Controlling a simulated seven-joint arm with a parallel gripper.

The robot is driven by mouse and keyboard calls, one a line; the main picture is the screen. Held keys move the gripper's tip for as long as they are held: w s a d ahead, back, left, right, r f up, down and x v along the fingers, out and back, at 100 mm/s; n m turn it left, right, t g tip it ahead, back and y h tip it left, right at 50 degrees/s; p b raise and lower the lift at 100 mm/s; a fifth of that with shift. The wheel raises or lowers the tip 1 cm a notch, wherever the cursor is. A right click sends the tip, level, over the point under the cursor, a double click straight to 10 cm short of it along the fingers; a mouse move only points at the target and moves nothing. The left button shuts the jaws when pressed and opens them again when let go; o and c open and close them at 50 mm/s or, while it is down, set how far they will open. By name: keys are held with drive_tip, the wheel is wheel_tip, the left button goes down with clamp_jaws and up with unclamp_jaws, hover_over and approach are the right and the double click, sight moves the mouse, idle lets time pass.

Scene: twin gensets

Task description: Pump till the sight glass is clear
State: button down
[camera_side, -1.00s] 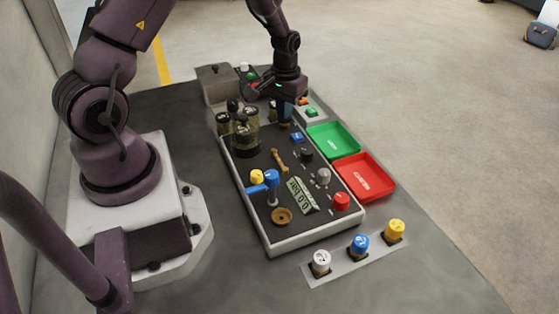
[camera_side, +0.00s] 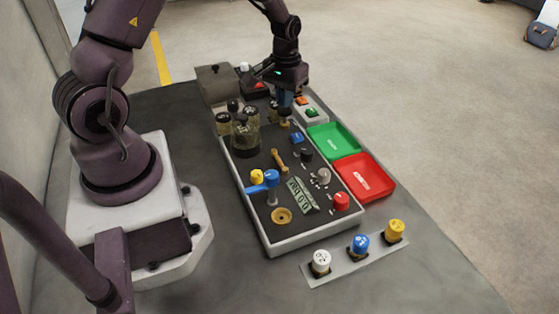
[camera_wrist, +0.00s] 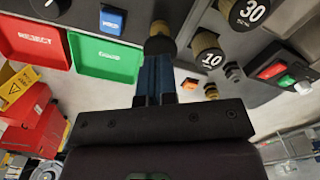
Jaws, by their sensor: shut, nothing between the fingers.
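My gripper (camera_side: 285,108) is shut and empty, fingers pointing down over the far end of the dark panel. Its blue-grey fingers (camera_wrist: 157,80) end at a brass knob (camera_wrist: 160,40) in the wrist view. The knob also shows just below the fingertips in the side view (camera_side: 284,124); whether they touch I cannot tell. A glass jar with a dark lid (camera_side: 244,135), possibly the sight glass, stands at the panel's left far edge. Its contents look dark olive, but it is too small to judge clarity. A blue button (camera_wrist: 112,19) lies beside the knob.
A green tray (camera_side: 347,151) and a red tray (camera_side: 384,192) lie along the panel's right side. Brass canisters marked 10 (camera_wrist: 208,52) and 30 (camera_wrist: 246,14) stand near the fingers. White, blue and yellow knobs stand in front.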

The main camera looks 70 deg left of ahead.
drive_tip(key=shift+f, duration=0.1)
drive_tip(key=shift+f, duration=1.5)
drive_tip(key=shift+r, duration=1.65)
drive_tip(key=shift+f, duration=0.15)
drive_tip(key=shift+r, duration=1.55)
